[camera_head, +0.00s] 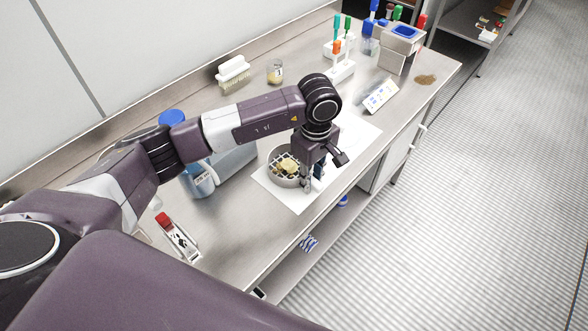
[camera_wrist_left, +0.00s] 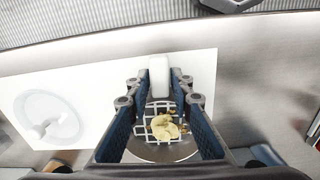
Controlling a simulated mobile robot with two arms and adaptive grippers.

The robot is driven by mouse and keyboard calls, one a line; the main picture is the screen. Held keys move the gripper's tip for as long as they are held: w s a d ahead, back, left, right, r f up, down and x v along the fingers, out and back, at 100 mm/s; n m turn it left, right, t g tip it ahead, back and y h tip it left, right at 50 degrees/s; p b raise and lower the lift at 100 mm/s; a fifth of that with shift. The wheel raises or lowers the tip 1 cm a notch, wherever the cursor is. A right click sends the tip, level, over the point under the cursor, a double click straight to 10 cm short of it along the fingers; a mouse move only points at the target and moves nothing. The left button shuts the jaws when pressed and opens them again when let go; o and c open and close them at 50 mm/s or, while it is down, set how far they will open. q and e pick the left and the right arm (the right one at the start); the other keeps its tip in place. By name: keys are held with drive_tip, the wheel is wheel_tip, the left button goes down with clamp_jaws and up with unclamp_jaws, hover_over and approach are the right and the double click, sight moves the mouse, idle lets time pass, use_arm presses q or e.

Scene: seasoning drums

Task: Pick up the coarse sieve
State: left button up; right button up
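The coarse sieve (camera_head: 273,174) is a round metal pan with a wide grid and yellow lumps on it. It rests on a white sheet (camera_head: 298,200) on the steel bench. My left gripper (camera_head: 313,180) points down at the sieve's right side. In the left wrist view, the sieve (camera_wrist_left: 160,153) lies below and between the two spread fingers of my left gripper (camera_wrist_left: 159,92). A pale grey block, seemingly the sieve's handle (camera_wrist_left: 159,72), stands between the fingertips, with gaps on both sides. My right gripper is not in view.
A white round dish (camera_wrist_left: 47,120) lies on the sheet. A red-capped item (camera_head: 176,238), a tilted label card (camera_head: 381,96) and a tube rack (camera_head: 341,72) are on the bench.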

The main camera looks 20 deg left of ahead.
use_arm(q)
clamp_jaws()
drive_tip(key=shift+r, duration=0.15)
